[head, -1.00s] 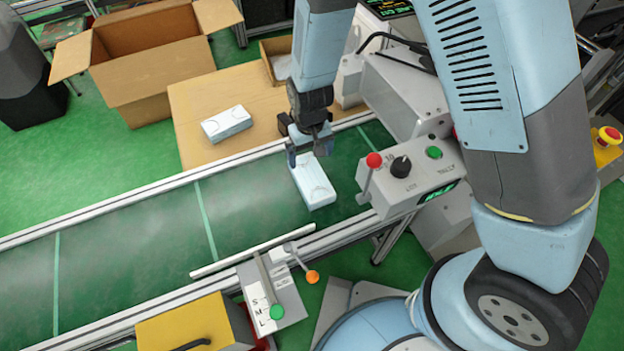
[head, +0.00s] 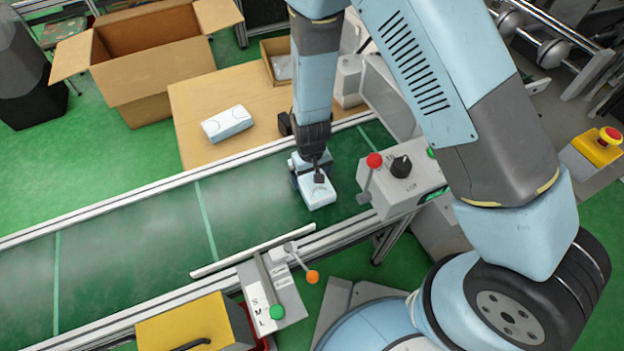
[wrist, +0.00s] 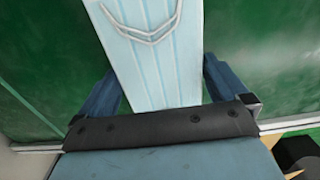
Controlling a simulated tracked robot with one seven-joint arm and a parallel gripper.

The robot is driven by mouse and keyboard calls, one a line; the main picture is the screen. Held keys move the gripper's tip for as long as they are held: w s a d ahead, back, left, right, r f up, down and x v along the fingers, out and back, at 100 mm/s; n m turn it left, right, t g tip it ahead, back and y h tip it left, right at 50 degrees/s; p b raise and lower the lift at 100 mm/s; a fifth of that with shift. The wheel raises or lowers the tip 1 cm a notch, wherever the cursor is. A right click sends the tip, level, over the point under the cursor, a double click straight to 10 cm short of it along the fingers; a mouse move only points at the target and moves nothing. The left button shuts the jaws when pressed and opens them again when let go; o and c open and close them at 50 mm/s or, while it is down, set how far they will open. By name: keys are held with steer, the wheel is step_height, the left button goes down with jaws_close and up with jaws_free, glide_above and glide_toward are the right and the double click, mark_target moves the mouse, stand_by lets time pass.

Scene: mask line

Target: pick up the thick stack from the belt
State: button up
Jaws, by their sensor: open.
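The thick stack (head: 320,194) of pale blue masks lies on the green belt (head: 258,207), beside the control box. My gripper (head: 309,178) is over the stack's far part and hides some of it. In the wrist view the pleated stack (wrist: 152,62) lies between the two open fingers of my gripper (wrist: 155,85), one finger on each side. A small gap shows on each side of the stack near the fingers. Whether the fingertips reach down to the belt is hard to tell.
Another mask stack (head: 227,124) lies on the wooden table (head: 187,110) behind the belt. An open cardboard box (head: 150,65) stands farther back. The belt's left stretch is clear.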

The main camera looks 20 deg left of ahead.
steer(key=shift+f, duration=0.25)
steer(key=shift+c, duration=0.2)
steer(key=c, duration=0.7)
steer(key=shift+o, duration=0.2)
steer(key=shift+r, duration=0.15)
